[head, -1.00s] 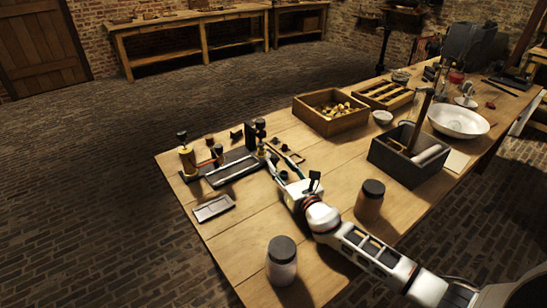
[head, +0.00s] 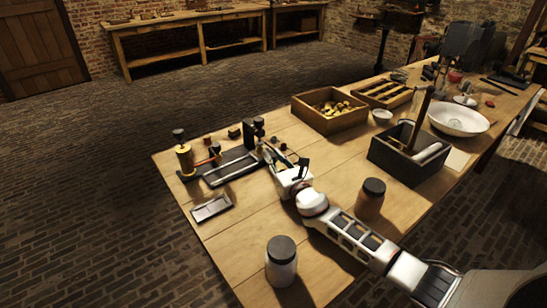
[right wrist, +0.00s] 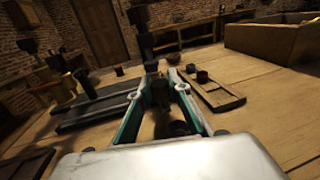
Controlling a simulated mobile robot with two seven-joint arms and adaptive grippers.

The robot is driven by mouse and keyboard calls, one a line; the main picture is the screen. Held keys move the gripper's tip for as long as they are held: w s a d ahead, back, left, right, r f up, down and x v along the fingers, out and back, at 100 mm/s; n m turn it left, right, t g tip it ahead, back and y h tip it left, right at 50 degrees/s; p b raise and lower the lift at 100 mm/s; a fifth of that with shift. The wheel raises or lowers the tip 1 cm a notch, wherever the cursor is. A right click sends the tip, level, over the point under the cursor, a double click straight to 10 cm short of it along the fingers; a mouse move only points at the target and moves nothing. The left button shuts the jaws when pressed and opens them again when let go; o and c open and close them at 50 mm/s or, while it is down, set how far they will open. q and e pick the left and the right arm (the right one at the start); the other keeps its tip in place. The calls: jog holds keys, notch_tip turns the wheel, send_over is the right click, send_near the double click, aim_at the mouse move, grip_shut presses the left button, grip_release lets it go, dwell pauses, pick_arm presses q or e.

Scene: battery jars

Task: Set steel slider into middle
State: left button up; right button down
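A dark instrument base (head: 232,160) with brass posts stands at the table's left end. A pale steel strip (head: 228,171) lies along its front side; I cannot tell whether this is the slider. In the right wrist view the dark base (right wrist: 95,108) lies left of the fingers. My right gripper (head: 274,155) is low over the table at the base's right end. Its two teal-sided fingers stand apart in the right wrist view (right wrist: 163,80). Small dark parts (right wrist: 183,98) show between or beyond them; I see no clear grip. My left gripper is out of view.
A shallow tray (head: 212,208) lies in front of the base. Two dark-lidded jars, one pale (head: 281,265) and one brown (head: 369,203), stand near my right arm. A wooden box (head: 328,125) and grey bin (head: 385,160) stand to the right. Small wooden parts lie behind the base.

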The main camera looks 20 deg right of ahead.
jog(key=s+a, duration=0.1)
jog(key=a, duration=0.1)
jog(key=a+p, duration=0.1)
jog(key=a, duration=0.2)
jog(key=s+a, duration=0.1)
jog(key=a, duration=0.1)
jog(key=shift+s+a+p, duration=0.25)
jog(key=shift+s+p, duration=0.05)
jog(key=shift+s, duration=0.05)
jog(key=c, duration=1.8)
grip_release()
jog(key=shift+c, duration=0.2)
notch_tip(320, 180, up, 10)
